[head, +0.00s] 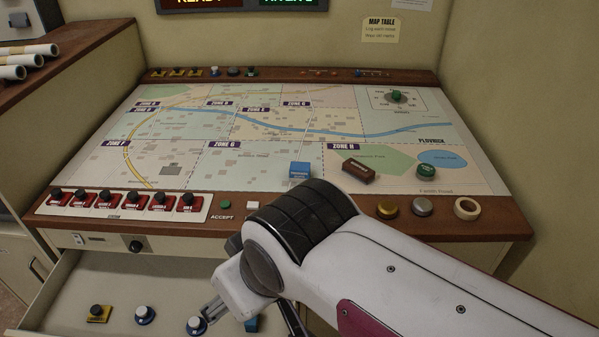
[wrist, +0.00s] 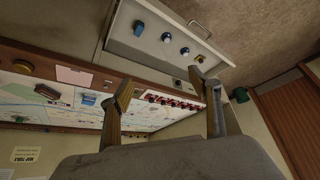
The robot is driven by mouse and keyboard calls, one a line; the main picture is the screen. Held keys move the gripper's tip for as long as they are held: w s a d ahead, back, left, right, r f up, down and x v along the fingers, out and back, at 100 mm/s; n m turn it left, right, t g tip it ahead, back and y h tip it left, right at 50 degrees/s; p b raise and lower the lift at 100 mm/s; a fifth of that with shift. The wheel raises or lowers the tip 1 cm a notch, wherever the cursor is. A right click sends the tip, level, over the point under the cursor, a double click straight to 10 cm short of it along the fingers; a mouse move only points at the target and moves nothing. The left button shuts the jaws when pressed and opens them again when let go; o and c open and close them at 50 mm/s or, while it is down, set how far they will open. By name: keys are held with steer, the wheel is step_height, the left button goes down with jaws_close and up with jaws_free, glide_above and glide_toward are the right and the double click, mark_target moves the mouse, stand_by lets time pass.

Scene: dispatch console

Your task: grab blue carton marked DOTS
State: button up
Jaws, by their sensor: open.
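Two blue objects show, and I cannot read DOTS on either. One is a small blue box (head: 300,170) with a pale label, standing on the map at the edge of Zone H; it also shows in the wrist view (wrist: 88,99). The other is a blue piece (head: 251,324) in the open drawer, mostly hidden behind my gripper in the head view; the wrist view shows it (wrist: 139,28) at the left end of the drawer row. My gripper (wrist: 162,80) is open and empty, over the drawer area, fingers apart and touching neither blue object.
The open drawer (head: 60,290) holds a yellow-based knob (head: 98,313) and two blue-and-white knobs (head: 145,315). On the map stand a brown block (head: 358,171) and a green piece (head: 426,171). Red switches (head: 130,202), gold and silver buttons and a tape roll (head: 467,208) line the front edge.

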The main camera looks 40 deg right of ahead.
steer(key=shift+w, duration=0.15)
steer(key=w+d+f+m+t+h, duration=0.15)
steer(key=w+d, duration=0.25)
steer(key=w, duration=0.5)
steer(key=w+d+f+m+t, duration=0.15)
steer(key=w+d, duration=0.25)
steer(key=w, duration=0.4)
steer(key=w+d+f+m+t+h, duration=0.1)
steer(key=w+d+m, duration=0.1)
steer(key=w+d, duration=0.5)
steer(key=m+h, duration=0.5)
steer(key=h, duration=0.2)
glide_toward(298, 171)
steer(key=w, duration=0.2)
steer(key=w+d, duration=0.1)
steer(key=shift+w+f+g, duration=0.15)
steer(key=shift+f+g, duration=0.15)
steer(key=shift+f, duration=0.1)
steer(key=shift+s+d+f+h, duration=0.25)
steer(key=shift+d+f+h, duration=0.15)
steer(key=shift+d, duration=0.2)
steer(key=shift+x, duration=1.3)
